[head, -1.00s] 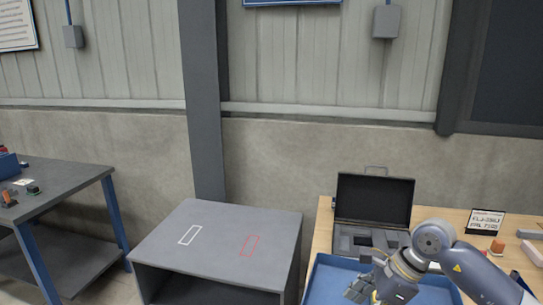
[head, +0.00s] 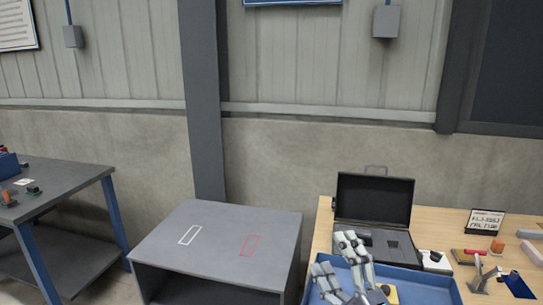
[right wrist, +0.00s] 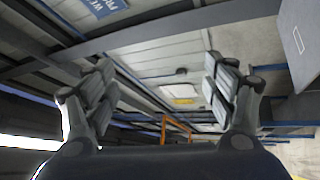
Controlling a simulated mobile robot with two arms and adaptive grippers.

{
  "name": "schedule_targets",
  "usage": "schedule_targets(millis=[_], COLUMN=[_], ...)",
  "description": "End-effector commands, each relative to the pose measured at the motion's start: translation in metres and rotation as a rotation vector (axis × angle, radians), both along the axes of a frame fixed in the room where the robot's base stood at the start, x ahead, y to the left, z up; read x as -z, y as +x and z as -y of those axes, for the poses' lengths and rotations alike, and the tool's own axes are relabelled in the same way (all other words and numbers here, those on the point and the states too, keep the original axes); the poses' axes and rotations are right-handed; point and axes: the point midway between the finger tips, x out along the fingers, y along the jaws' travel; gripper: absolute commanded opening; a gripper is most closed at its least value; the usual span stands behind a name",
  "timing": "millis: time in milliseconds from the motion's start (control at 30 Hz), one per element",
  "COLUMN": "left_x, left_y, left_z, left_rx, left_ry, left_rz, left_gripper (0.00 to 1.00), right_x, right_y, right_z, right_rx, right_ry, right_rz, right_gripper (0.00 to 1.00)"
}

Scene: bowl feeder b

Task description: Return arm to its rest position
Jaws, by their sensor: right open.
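My right gripper (head: 335,255) is at the bottom of the head view, over the blue tray on the wooden table and in front of the open black case. Its fingers point upward and are spread, with nothing between them. In the right wrist view the two fingers (right wrist: 160,82) stand wide apart against the ceiling and upper walls. Most of my right arm is below the head view's edge. My left gripper is in neither view.
The blue tray (head: 432,284) and open black case (head: 374,196) are on the wooden table (head: 436,214). A grey stand (head: 212,238) with white and red outlines has a clear top. A workbench (head: 80,185) is at left.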

Motion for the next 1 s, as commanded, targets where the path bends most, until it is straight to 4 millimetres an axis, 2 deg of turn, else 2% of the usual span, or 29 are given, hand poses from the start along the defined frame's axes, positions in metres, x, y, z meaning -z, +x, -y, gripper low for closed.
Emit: schedule_targets(millis=[33,133,233,367,400,500,633,833,1000], left_x=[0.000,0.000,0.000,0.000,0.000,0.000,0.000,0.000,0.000], left_y=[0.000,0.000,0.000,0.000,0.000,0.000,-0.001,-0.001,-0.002], left_z=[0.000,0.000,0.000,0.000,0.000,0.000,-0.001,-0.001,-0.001], left_rx=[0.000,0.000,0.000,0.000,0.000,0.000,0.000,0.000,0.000], left_ry=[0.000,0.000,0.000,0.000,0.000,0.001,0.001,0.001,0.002], left_rz=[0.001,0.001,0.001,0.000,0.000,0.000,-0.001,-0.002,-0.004], left_gripper=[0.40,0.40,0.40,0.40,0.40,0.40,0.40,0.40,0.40], right_x=[0.022,0.071,0.127,0.200,0.219,0.256,0.287,0.312,0.356], right_y=[-0.001,-0.010,-0.033,-0.084,-0.102,-0.148,-0.204,-0.283,-0.271], right_z=[0.018,0.051,0.076,0.095,0.097,0.098,0.093,0.081,0.080], right_rx=[0.058,0.177,0.295,0.448,0.489,0.583,0.684,0.810,0.820], right_ry=[0.100,0.281,0.449,0.636,0.685,0.777,0.860,0.941,0.929], right_rz=[-0.110,-0.331,-0.560,-0.863,-0.949,-1.138,-1.345,-1.612,-1.625], right_gripper=[0.78,0.78,0.78,0.78,0.78,0.78,0.78,0.78,0.78])
